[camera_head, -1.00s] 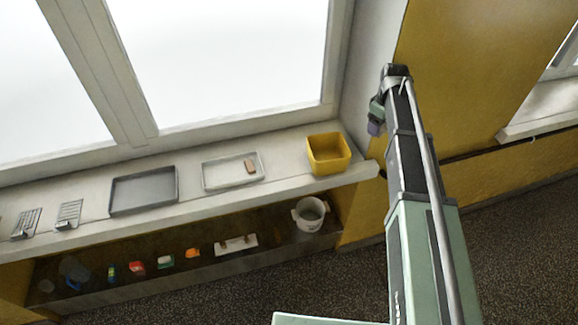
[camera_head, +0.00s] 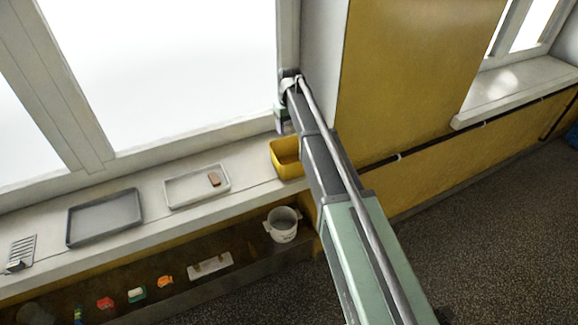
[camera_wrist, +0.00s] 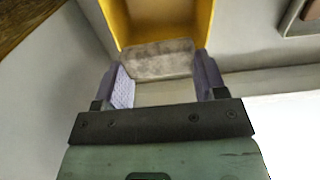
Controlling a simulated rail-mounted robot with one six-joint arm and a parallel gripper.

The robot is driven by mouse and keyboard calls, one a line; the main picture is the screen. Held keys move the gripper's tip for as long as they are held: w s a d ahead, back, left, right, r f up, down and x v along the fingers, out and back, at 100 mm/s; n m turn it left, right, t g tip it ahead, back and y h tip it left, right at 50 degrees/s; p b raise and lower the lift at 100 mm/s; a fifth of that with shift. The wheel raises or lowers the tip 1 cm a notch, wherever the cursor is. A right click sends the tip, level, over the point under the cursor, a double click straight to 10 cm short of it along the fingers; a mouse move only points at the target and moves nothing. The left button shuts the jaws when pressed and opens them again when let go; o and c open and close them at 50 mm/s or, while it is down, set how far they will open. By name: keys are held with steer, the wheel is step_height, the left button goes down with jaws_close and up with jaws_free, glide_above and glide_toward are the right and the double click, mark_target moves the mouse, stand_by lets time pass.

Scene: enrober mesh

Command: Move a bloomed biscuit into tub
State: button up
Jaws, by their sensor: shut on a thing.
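My gripper (camera_wrist: 158,72) is shut on a flat, mottled grey-brown biscuit (camera_wrist: 157,59), which sits between its purple fingers in the wrist view. Beyond the biscuit is the open yellow tub (camera_wrist: 205,22); the biscuit overlaps the tub's near edge in the picture. In the head view the yellow tub (camera_head: 278,158) stands on the windowsill, partly hidden by my arm. My gripper (camera_head: 283,127) is at the tub's window side and appears above it; its fingertips and the biscuit cannot be made out there. Whether the biscuit is over the opening I cannot tell.
Left of the tub, a white tray (camera_head: 170,197) holds a brown biscuit (camera_head: 214,179). A grey tray (camera_head: 72,226) and a wire rack (camera_head: 22,250) lie further left. On the shelf below are a white bucket (camera_head: 283,224) and several small items. The window stands close behind the sill.

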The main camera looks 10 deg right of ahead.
step_height(320, 180, down, 14)
steer(key=b, duration=1)
steer(key=shift+r+b, duration=0.25)
steer(key=shift+b, duration=0.15)
steer(key=o, duration=0.7)
steer(key=shift+r, duration=0.1)
step_height(320, 180, up, 13)
steer(key=p, duration=1.3)
steer(key=shift+r+p, duration=0.2)
steer(key=shift+p, duration=0.1)
steer(key=s+m, duration=0.1)
steer(key=s, duration=1)
steer(key=s+m, duration=0.1)
steer(key=s, duration=2.1)
steer(key=shift+s+f+m, duration=0.15)
steer(key=shift+s+m, duration=0.15)
steer(key=shift+m, duration=0.1)
